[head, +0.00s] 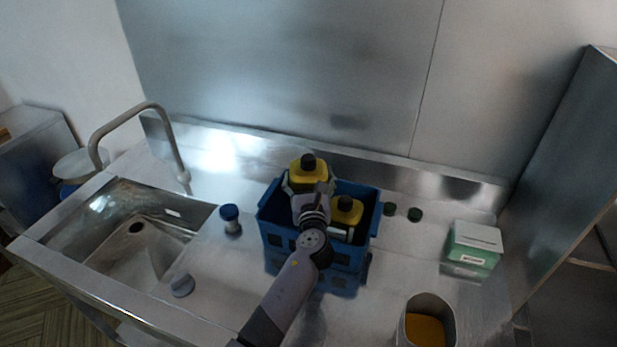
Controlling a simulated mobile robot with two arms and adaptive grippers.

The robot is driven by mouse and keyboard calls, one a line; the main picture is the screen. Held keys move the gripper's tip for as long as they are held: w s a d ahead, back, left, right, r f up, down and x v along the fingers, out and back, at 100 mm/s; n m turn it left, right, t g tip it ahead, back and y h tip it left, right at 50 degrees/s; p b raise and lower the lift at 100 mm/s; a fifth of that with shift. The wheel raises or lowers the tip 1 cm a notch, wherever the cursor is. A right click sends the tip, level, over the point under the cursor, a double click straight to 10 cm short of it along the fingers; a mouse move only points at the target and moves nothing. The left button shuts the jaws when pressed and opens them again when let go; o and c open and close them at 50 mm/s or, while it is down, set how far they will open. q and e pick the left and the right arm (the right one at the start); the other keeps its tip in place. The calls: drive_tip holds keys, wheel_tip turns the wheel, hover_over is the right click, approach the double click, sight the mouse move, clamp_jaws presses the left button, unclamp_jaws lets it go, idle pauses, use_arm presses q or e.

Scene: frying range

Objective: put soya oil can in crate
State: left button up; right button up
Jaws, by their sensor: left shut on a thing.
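A blue crate (273,238) stands on the steel counter in the middle of the head view. My left gripper (309,186) is over the crate's left part, shut on a yellow can with a black cap (309,172). The held can looks upright, and its lower part is hidden by my gripper. A second yellow can with a black cap (346,210) is inside the crate, to the right of my gripper. I cannot tell from this view which can is the soya oil can, nor whether the held can touches the crate floor. My right gripper is not in view.
A blue-capped jar (230,219) stands left of the crate, by the sink (130,250). Two small dark green lids (402,211) lie to its right. A green box (474,246) and an open container with orange contents (427,325) are further right.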

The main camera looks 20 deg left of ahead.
use_arm(q)
drive_tip(key=shift+f, duration=0.15)
drive_tip(key=o, duration=1.5)
drive_tip(key=shift+r, duration=0.35)
drive_tip(key=shift+s+r+p, duration=0.1)
drive_tip(key=shift+r+p, duration=0.3)
drive_tip(key=shift+p, duration=0.1)
drive_tip(key=b+v, duration=0.1)
drive_tip(key=v, duration=0.4)
drive_tip(key=b+v, duration=0.1)
drive_tip(key=v, duration=0.4)
drive_tip(key=shift+s+f, duration=0.2)
drive_tip(key=shift+v, duration=0.75)
drive_tip(key=shift+d+r, duration=0.1)
